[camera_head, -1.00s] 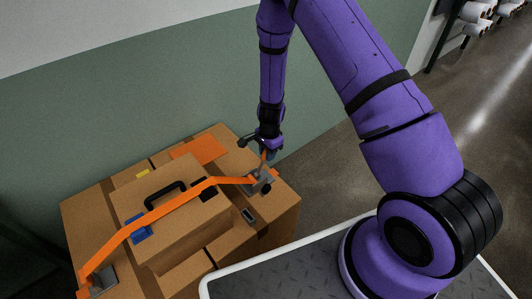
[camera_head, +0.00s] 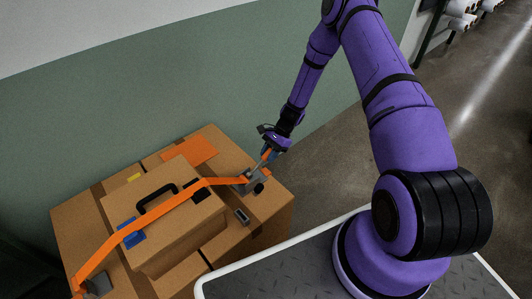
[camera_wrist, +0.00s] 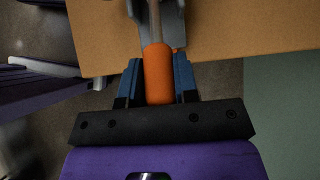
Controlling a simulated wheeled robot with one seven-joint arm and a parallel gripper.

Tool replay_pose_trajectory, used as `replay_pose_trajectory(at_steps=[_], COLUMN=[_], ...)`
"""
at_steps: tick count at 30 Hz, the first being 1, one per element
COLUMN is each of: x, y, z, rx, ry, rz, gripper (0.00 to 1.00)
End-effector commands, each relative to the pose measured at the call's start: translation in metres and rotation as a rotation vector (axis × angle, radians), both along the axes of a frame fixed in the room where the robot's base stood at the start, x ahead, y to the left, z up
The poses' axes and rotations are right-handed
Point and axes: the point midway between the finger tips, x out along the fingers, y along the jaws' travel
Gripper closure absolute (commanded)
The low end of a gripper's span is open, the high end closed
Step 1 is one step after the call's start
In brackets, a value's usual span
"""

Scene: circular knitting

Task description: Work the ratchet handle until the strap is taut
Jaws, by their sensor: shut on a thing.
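The orange strap (camera_head: 128,229) runs from a metal anchor (camera_head: 97,284) at the front left, up over a brown case (camera_head: 165,222), to the ratchet (camera_head: 252,183) at the right of the box top. The ratchet handle, with an orange grip (camera_wrist: 157,72), tilts up and to the right from the ratchet. My gripper (camera_head: 267,153) is shut on this grip. In the wrist view its blue fingers (camera_wrist: 158,84) are on both sides of the grip. Whether the strap is fully taut is hard to tell.
The case has a black handle (camera_head: 157,196) and sits on a large cardboard box (camera_head: 270,215). An orange sheet (camera_head: 190,149) lies on the box behind the case. A green wall (camera_head: 110,120) stands behind; open floor (camera_head: 325,170) lies right of the box.

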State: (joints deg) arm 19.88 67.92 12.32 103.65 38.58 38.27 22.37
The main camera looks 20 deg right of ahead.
Motion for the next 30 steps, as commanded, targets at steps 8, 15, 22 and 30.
replay_pose_trajectory(at_steps=[8,15,22,30], x=[0.003,0.003,0.003,0.002], y=[-0.005,-0.006,-0.007,-0.007], z=[-0.013,-0.016,-0.017,-0.018], rx=[0.118,0.155,0.158,0.156], ry=[0.037,0.049,0.051,0.051], rz=[-0.001,0.000,-0.001,-0.001], gripper=[1.00,1.00,1.00,0.47])
